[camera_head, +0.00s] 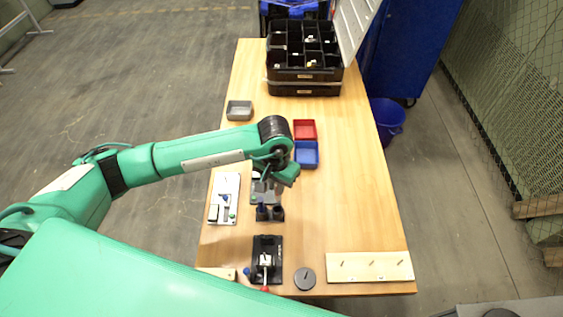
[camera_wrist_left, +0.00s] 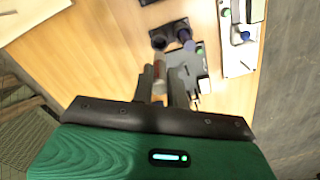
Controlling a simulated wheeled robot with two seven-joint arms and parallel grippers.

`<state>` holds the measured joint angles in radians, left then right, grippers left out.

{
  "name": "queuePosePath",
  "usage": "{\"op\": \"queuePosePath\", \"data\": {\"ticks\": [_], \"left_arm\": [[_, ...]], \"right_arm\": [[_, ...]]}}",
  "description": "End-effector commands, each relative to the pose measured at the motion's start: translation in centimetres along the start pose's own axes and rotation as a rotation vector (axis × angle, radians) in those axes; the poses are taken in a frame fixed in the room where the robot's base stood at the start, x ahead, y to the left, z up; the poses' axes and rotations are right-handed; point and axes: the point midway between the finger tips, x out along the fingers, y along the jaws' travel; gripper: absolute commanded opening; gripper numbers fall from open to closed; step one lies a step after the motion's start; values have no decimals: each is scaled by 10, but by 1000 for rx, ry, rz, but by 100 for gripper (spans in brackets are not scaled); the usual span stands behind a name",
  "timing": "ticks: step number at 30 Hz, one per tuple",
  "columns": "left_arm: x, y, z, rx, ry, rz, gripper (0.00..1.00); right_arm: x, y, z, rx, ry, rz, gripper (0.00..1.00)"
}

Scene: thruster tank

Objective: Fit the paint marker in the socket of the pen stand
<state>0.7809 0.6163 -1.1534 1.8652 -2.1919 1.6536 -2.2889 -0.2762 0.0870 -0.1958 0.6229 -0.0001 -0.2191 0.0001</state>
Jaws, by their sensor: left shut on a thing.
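My left gripper (camera_head: 272,188) reaches in from the left and hangs over the middle of the table. In the left wrist view the left gripper (camera_wrist_left: 165,85) is shut on a slim piece with red and pale parts, which looks like the paint marker (camera_wrist_left: 158,72); the fingers hide much of it. The black pen stand (camera_head: 278,214) stands just in front of the gripper. In the wrist view the stand (camera_wrist_left: 157,40) shows round openings, with a dark blue piece (camera_wrist_left: 187,44) at one. The marker appears apart from the stand. My right gripper is not in view.
A grey plate (camera_wrist_left: 197,68) lies beside the stand. A white board with small parts (camera_head: 226,192) lies left. Red (camera_head: 305,121) and blue (camera_head: 316,165) trays lie behind. A black fixture (camera_head: 257,245), round disc (camera_head: 304,279) and wooden board (camera_head: 345,276) are in front. The table's right side is clear.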

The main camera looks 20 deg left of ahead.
Motion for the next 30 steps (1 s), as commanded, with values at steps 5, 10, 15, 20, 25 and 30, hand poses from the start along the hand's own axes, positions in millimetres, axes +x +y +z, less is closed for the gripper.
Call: {"op": "queuePosePath", "data": {"ticks": [5,10,15,20,25,30], "left_arm": [[7,1,0,5,-2,0,0],[19,1,0,3,-2,0,0],[34,1,0,3,-1,1,0],[40,1,-1,4,0,0,0],[40,1,-1,4,0,0,0],[41,1,-1,4,1,0,0]], "right_arm": [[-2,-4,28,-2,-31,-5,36],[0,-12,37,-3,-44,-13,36],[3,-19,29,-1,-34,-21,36],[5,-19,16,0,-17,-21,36],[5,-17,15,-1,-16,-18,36],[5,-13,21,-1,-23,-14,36]]}}
